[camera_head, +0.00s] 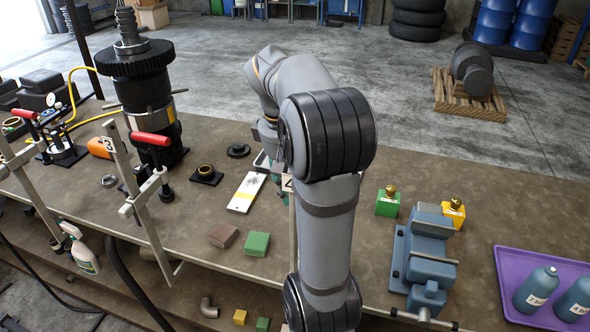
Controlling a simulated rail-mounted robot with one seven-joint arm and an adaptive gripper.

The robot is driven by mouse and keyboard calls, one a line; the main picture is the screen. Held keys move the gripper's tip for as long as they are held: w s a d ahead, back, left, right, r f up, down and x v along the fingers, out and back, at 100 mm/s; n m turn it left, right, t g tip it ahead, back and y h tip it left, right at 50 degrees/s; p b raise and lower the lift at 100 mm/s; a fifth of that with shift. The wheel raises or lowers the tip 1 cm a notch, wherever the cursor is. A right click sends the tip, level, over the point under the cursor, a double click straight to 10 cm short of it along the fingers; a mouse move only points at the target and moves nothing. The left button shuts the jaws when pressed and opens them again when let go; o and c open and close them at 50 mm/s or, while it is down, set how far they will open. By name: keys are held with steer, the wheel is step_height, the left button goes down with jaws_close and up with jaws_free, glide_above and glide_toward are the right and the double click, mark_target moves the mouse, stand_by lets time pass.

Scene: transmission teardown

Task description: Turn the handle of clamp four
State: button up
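Clamp four stands behind my arm. Its number plate "4" (287,184) and a thin strip of its upright bar (292,228) show at the arm's left edge. Its handle is hidden by my arm. My arm rises from the bottom middle, bends over and comes down towards this clamp. Only a small part of my gripper (268,162) shows beside the arm, close to the number plate. Its fingertips are hidden, so I cannot tell whether it touches the handle or is open or shut.
Clamp three (140,190), with a red handle (151,139), stands left, with another red-handled clamp (30,180) further left. A tall gear shaft (140,85) stands behind. A blue vise (424,255) and purple tray (515,290) lie right. Brown and green blocks (257,243) lie near the front edge.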

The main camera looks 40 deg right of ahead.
step_height(320, 180, up, 7)
steer(key=a, duration=0.1)
steer(key=shift+a, duration=0.2)
